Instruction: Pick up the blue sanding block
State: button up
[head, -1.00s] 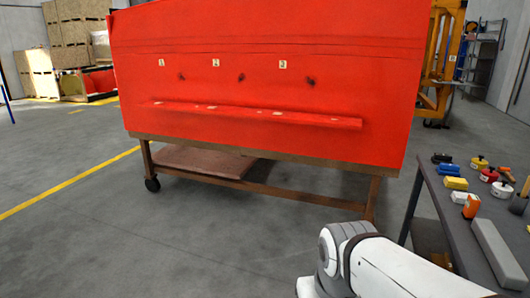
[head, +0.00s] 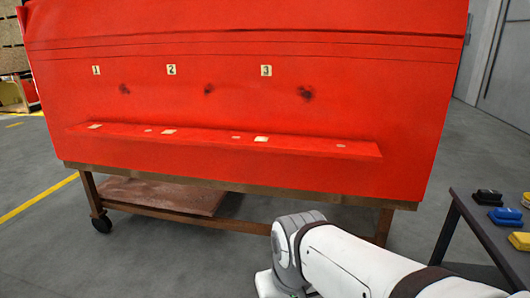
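The blue sanding block (head: 507,216) lies on the dark table (head: 480,228) at the right edge of the head view. It sits between a black block (head: 488,196) behind it and a yellow block (head: 520,240) in front. My white arm crosses the lower middle and right of the view, to the left of the block and apart from it. My gripper is not in the picture, so its state is hidden.
A large red nosecone (head: 240,110) with labels 1, 2, 3 and a narrow ledge (head: 220,142) stands on a wheeled wooden frame (head: 245,186) ahead. Another yellow item (head: 526,199) is cut off at the right edge. Grey floor is clear at the left and between frame and table.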

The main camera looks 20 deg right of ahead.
aim_at(510, 218)
jog(key=i, duration=2)
jog(key=z, duration=3.35)
jog(key=i, duration=1.7)
jog(key=z, duration=0.05)
